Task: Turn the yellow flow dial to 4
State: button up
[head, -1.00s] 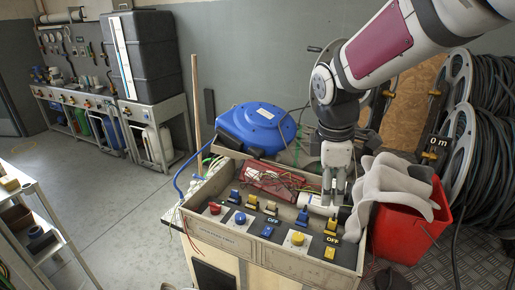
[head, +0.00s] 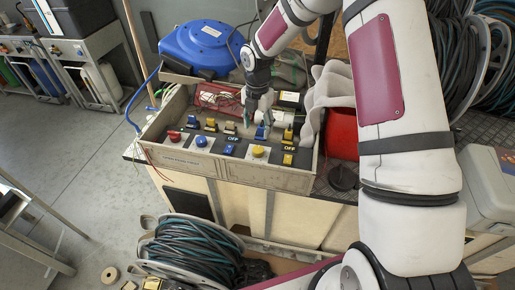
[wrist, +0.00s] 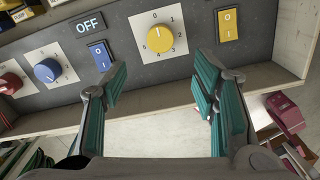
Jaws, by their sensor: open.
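The yellow flow dial (wrist: 160,39) sits on a white square plate with numbers around it, on the dark control panel. A pale line on its face seems to point near 0. The dial also shows in the head view (head: 258,151) at the front of the panel. My gripper (wrist: 158,88) is open and empty, its teal finger pads apart. In the wrist view the dial appears beyond the gap between the fingers, not touched. In the head view my gripper (head: 260,112) hangs over the box behind the dial, fingers pointing down.
A blue dial (wrist: 47,70) and red dial (wrist: 9,84) sit left of it. A blue switch (wrist: 101,55) and a yellow switch (wrist: 228,25) flank it. A white cloth (head: 325,95) hangs over a red bucket (head: 342,133) at the box's right.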

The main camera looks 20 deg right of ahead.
aim_at(258, 150)
notch_tip(258, 150, down, 11)
jog(key=shift+f+p, duration=0.15)
jog(key=shift+p, duration=0.3)
jog(key=c, duration=1.2)
